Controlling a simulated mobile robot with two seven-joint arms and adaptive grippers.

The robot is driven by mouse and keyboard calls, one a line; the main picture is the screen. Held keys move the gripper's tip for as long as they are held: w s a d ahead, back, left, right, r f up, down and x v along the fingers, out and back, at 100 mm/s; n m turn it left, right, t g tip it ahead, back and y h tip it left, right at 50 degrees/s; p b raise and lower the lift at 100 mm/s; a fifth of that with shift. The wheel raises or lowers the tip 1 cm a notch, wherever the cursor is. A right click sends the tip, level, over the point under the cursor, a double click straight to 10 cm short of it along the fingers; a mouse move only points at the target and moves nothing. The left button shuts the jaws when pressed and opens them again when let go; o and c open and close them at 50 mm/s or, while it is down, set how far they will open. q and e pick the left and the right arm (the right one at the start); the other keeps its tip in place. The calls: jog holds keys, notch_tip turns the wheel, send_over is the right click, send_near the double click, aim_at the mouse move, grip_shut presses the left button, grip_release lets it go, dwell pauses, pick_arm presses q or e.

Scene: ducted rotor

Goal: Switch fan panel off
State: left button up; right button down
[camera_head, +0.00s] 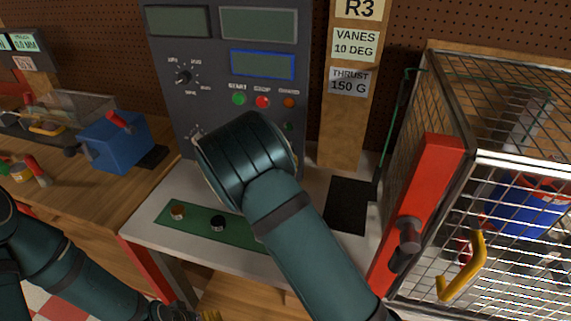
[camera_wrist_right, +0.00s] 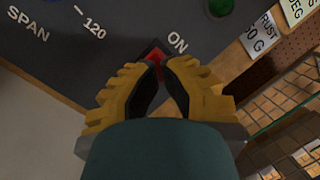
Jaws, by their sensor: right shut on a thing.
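The grey fan panel (camera_head: 225,60) stands upright at the back, with displays, a knob and green, red and orange buttons. In the right wrist view, a red switch (camera_wrist_right: 154,56) sits on the panel below the word ON. My right gripper (camera_wrist_right: 163,70) has its yellow fingers closed in on the red switch, at its two sides; they partly hide it. In the head view my right forearm and wrist hide this gripper and the switch.
A white bench (camera_head: 155,220) with a green strip (camera_head: 240,229) lies below the panel. A wire cage (camera_head: 500,240) with a red post (camera_head: 420,200) and yellow handle (camera_head: 463,268) stands close on the right. A blue box (camera_head: 115,142) is on the left wooden bench.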

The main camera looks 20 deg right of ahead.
jog(key=shift+s+a, duration=0.1)
jog(key=shift+s, duration=0.05)
jog(key=shift+s+a+r, duration=0.35)
jog(key=shift+s, duration=0.2)
jog(key=shift+b, duration=0.3)
jog(key=shift+s+a+r+b, duration=0.1)
jog(key=shift+s+a+r, duration=0.3)
jog(key=shift+s, duration=0.25)
jog(key=shift+s+a+r+b, duration=0.1)
jog(key=shift+s+a+r, duration=0.3)
jog(key=shift+s, duration=0.2)
jog(key=shift+s+a+r+b, duration=0.1)
jog(key=shift+s+a+r, duration=0.2)
jog(key=shift+s+a, duration=0.25)
jog(key=shift+d, duration=0.1)
